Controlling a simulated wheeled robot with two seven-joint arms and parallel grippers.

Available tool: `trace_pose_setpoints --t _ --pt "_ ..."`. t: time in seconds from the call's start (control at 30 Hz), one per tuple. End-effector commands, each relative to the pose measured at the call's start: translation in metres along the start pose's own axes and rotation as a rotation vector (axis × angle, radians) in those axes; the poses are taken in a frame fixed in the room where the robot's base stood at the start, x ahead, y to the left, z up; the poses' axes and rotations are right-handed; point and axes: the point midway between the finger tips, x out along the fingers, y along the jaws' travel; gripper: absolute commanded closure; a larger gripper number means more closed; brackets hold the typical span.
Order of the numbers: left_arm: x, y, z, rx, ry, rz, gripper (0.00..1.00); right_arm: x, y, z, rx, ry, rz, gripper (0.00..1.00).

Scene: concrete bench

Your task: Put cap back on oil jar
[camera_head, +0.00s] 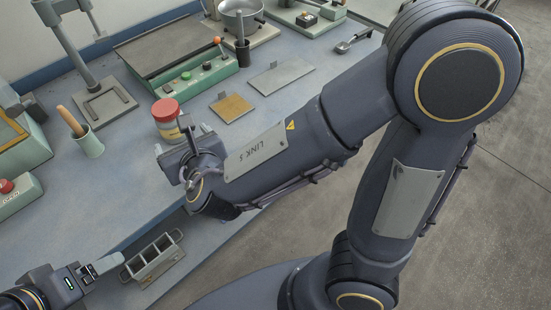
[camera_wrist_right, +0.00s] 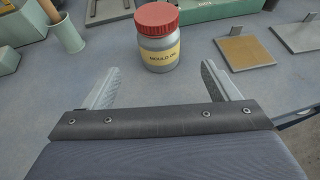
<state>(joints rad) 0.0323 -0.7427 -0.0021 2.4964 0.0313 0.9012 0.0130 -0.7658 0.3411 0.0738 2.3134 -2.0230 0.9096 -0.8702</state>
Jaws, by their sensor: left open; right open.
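The oil jar (camera_wrist_right: 158,52) is a grey jar with a yellow label reading "MOULD OIL". It stands upright on the bench. Its red cap (camera_wrist_right: 157,17) sits on top of it; I cannot tell whether it is screwed tight. In the head view the red cap (camera_head: 165,108) shows above the jar, whose lower part is partly hidden by my right gripper (camera_head: 182,152). In the right wrist view my right gripper (camera_wrist_right: 160,76) is open and empty, its fingers spread short of the jar on either side. My left gripper (camera_head: 97,270) is open and empty at the lower left, off the bench's front edge.
A green cup (camera_head: 90,146) with a wooden-handled tool stands left of the jar. A green control box (camera_head: 190,78) with buttons lies behind it. A tan plate (camera_head: 232,108) lies to the right. A metal mould rack (camera_head: 153,258) sits on the lower shelf.

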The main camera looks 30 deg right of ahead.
Motion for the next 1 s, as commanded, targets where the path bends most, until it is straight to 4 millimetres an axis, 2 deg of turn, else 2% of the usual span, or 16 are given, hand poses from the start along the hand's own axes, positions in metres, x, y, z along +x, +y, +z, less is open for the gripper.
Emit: trace_pose_setpoints --t 0.07,0.13,0.23,0.3,0.4,0.5,0.6,0.7,0.87,0.9,1.0 --pt "0.0 0.0 0.0 0.0 0.0 0.0 0.2 0.0 -0.012 0.001 0.048 0.01 -0.029 0.18" --pt "0.0 0.0 0.0 0.0 0.0 0.0 0.2 -0.002 -0.034 0.001 0.149 0.033 -0.088 0.18" --pt "0.0 0.0 0.0 0.0 0.0 0.0 0.2 -0.01 -0.085 -0.005 0.407 0.086 -0.231 0.18" --pt "0.0 0.0 0.0 0.0 0.0 0.0 0.2 -0.023 -0.126 -0.017 0.655 0.125 -0.361 0.18" --pt "0.0 0.0 0.0 0.0 0.0 0.0 0.2 -0.052 -0.176 -0.041 1.059 0.168 -0.558 0.18" --pt "0.0 0.0 0.0 0.0 0.0 0.0 0.2 -0.085 -0.205 -0.068 1.471 0.192 -0.739 0.18" --pt "0.0 0.0 0.0 0.0 0.0 0.0 0.2 -0.118 -0.216 -0.092 1.887 0.199 -0.899 0.18" --pt "0.0 0.0 0.0 0.0 0.0 0.0 0.2 -0.145 -0.211 -0.107 2.298 0.197 -1.027 0.18" --pt "0.0 0.0 0.0 0.0 0.0 0.0 0.2 -0.172 -0.191 -0.111 2.855 0.199 -1.141 0.18" --pt "0.0 0.0 0.0 0.0 0.0 0.0 0.2 -0.176 -0.186 -0.109 -2.881 -0.198 1.12 0.18" --pt "0.0 0.0 0.0 0.0 0.0 0.0 0.2 -0.183 -0.177 -0.103 -2.716 -0.188 0.998 0.18"
